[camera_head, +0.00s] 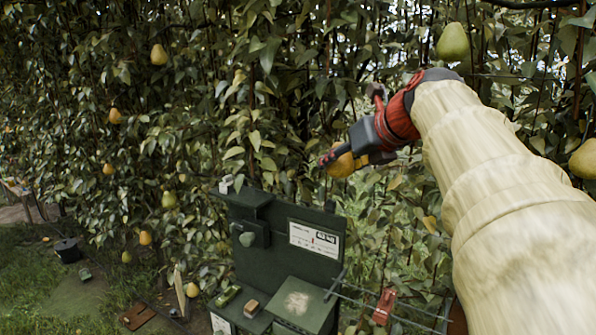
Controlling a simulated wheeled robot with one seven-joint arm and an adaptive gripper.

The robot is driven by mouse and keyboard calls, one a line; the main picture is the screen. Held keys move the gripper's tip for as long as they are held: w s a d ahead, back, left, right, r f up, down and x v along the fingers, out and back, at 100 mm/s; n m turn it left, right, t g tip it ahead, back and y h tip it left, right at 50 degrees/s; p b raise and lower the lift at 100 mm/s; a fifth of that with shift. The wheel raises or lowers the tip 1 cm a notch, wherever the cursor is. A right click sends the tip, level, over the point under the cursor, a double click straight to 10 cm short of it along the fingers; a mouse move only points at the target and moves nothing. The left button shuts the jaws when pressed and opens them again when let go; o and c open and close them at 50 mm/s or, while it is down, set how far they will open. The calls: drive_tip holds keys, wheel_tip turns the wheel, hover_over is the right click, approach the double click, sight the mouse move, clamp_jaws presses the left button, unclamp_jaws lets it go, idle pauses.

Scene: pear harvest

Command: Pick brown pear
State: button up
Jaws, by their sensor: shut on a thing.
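My gripper (345,156) is in the upper middle of the head view, at the end of my cream-sleeved arm. It is shut on a brown-yellow pear (343,165). The gripper's fingers and dark body hide part of the pear. The pear is in front of the leaves and above the right side of a dark green stand (265,265). I cannot tell whether its stem is still joined to a branch.
A green pear (453,42) hangs at the upper right, and a yellow-brown pear (584,159) at the right edge. Several others hang at left, including one yellow pear (158,54). Dense leaves surround the gripper. A dark bucket (68,250) stands on grass at left.

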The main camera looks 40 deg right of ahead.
sight(344, 162)
drive_tip(key=shift+s+a+f+t+h+b, duration=0.1)
drive_tip(key=shift+s+a+t+h+b, duration=0.3)
drive_tip(key=shift+b, duration=1.3)
drive_tip(key=shift+s+a+f+t+h+b, duration=0.15)
drive_tip(key=shift+s+t+b, duration=0.45)
drive_tip(key=shift+b, duration=1.05)
drive_tip(key=shift+s+a+r+b, duration=0.15)
drive_tip(key=shift+r+b, duration=0.1)
drive_tip(key=shift+b, duration=0.1)
drive_tip(key=shift+s+r, duration=0.15)
drive_tip(key=shift+r, duration=0.25)
drive_tip(key=shift+p, duration=0.4)
drive_tip(key=shift+w+r+p, duration=0.15)
drive_tip(key=shift+w+p, duration=0.15)
drive_tip(key=shift+p, duration=0.5)
drive_tip(key=w+g+p, duration=0.1)
drive_tip(key=p, duration=0.2)
drive_tip(key=w+d+g+y+p, duration=0.1)
drive_tip(key=p, duration=0.2)
drive_tip(key=shift+w+d+f+p, duration=0.1)
drive_tip(key=shift+d+f+p, duration=0.15)
drive_tip(key=shift+f+p, duration=0.1)
drive_tip(key=shift+w+p, duration=0.1)
drive_tip(key=shift+p, duration=0.25)
drive_tip(key=shift+f+g, duration=0.15)
drive_tip(key=shift+g, duration=0.15)
